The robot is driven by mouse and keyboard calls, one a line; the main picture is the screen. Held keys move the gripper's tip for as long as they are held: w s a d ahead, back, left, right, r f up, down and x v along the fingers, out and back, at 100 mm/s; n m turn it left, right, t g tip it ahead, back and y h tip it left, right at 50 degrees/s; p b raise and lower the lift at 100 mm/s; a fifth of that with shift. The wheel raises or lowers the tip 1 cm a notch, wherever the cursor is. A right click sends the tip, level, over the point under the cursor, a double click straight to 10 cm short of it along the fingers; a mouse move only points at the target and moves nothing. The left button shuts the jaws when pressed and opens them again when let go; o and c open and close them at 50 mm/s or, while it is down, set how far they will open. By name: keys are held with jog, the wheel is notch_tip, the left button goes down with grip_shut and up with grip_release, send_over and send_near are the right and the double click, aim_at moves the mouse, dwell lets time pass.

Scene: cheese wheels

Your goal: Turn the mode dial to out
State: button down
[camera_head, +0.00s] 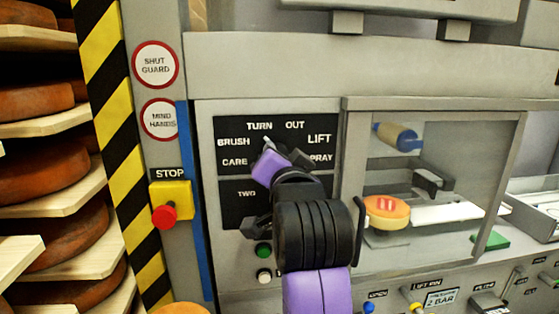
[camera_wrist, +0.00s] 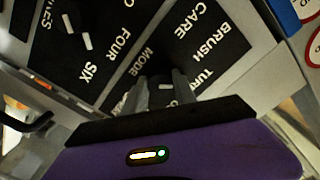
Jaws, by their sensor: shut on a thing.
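The mode dial's black panel (camera_head: 228,125) carries the labels CARE, BRUSH, TURN, OUT, LIFT and SPRAY in the head view. My gripper (camera_head: 276,150) is at the middle of this panel, in front of the dial, and hides most of it. A pale tip (camera_head: 268,143) shows just above my gripper, below TURN; I cannot tell exactly which label the dial points at. In the wrist view my gripper's (camera_wrist: 162,92) two fingers reach to the panel beside the word MODE, shut on the dial, which is mostly hidden between them.
A second dial (camera_wrist: 85,40) with FOUR and SIX labels sits on the neighbouring panel. A red stop button (camera_head: 164,215) on a yellow box is left of the panels. A clear guard (camera_head: 455,150) covers a cheese wheel (camera_head: 387,212) on the right. Shelves of cheese stand far left.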

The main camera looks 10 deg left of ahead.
jog(key=shift+m+b, duration=1.85)
jog(key=shift+m, duration=4.45)
jog(key=c, duration=1)
grip_release()
jog(key=shift+s, duration=0.1)
jog(key=b+v, duration=0.1)
jog(key=v, duration=0.6)
jog(key=shift+s+d+b, duration=0.15)
jog(key=shift+s+b, duration=0.15)
